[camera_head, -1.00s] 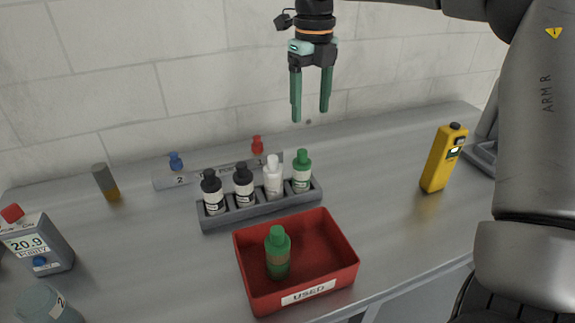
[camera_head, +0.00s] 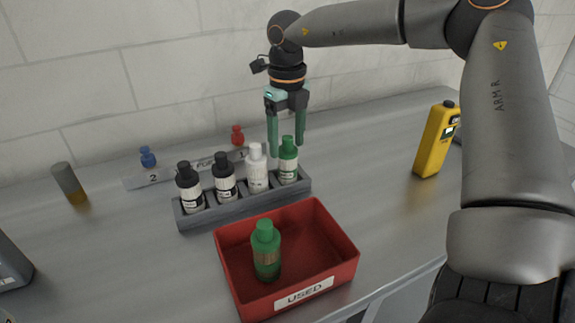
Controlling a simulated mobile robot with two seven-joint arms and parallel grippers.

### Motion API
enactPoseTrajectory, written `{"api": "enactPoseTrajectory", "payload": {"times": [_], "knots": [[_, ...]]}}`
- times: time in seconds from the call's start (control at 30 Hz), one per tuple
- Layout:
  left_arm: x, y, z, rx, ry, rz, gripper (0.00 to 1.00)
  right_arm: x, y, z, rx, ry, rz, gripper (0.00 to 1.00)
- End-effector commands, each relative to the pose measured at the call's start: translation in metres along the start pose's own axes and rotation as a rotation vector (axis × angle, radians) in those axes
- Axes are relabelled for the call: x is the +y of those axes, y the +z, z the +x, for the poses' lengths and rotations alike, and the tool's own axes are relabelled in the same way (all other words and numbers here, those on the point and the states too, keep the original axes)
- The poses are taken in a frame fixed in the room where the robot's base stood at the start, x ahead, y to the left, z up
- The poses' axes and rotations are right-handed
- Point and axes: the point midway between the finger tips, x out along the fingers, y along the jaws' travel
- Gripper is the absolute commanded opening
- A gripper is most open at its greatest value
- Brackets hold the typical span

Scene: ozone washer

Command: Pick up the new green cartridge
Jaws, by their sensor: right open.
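The new green cartridge (camera_head: 288,161) has a green cap and a pale label. It stands upright in the right-end slot of the grey rack (camera_head: 243,204). My right gripper (camera_head: 287,152) points down with its two green fingers apart, at the cartridge's cap. The left finger hangs just left of the cap and the right finger beside it; I cannot tell whether they touch it or stand a little behind. Another green cartridge (camera_head: 266,252), with a brownish label, stands in the red bin (camera_head: 333,265) marked USED. My left gripper is not in view.
Two black-capped bottles (camera_head: 190,188) and a white one (camera_head: 257,169) share the rack, the white one close beside the green cartridge. Behind is a low grey strip with a blue knob (camera_head: 148,157) and a red knob (camera_head: 238,135). A yellow device (camera_head: 436,141) stands at right.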

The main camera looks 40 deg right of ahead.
Motion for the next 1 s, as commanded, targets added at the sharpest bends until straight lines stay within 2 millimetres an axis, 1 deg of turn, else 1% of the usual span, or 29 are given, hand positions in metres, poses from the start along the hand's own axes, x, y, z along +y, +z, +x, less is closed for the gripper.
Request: {"api": "enactPoseTrajectory", "payload": {"times": [0.03, 0.1, 0.23, 0.33, 0.53, 1.0], "knots": [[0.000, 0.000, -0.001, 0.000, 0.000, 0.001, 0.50, 0.000, -0.002, 0.009, 0.005, 0.002, -0.001, 0.70], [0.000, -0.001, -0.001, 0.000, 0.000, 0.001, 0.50, -0.001, -0.003, 0.021, 0.004, 0.003, 0.000, 0.70], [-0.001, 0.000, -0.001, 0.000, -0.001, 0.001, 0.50, -0.001, -0.002, 0.035, 0.002, 0.001, 0.000, 0.70], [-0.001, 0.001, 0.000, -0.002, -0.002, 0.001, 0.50, -0.001, -0.002, 0.039, 0.000, 0.000, 0.002, 0.70], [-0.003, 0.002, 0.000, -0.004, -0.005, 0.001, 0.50, -0.001, -0.002, 0.040, -0.001, -0.001, 0.002, 0.69], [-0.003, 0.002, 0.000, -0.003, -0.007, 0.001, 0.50, -0.001, -0.002, 0.039, 0.000, -0.001, 0.001, 0.16]]}}
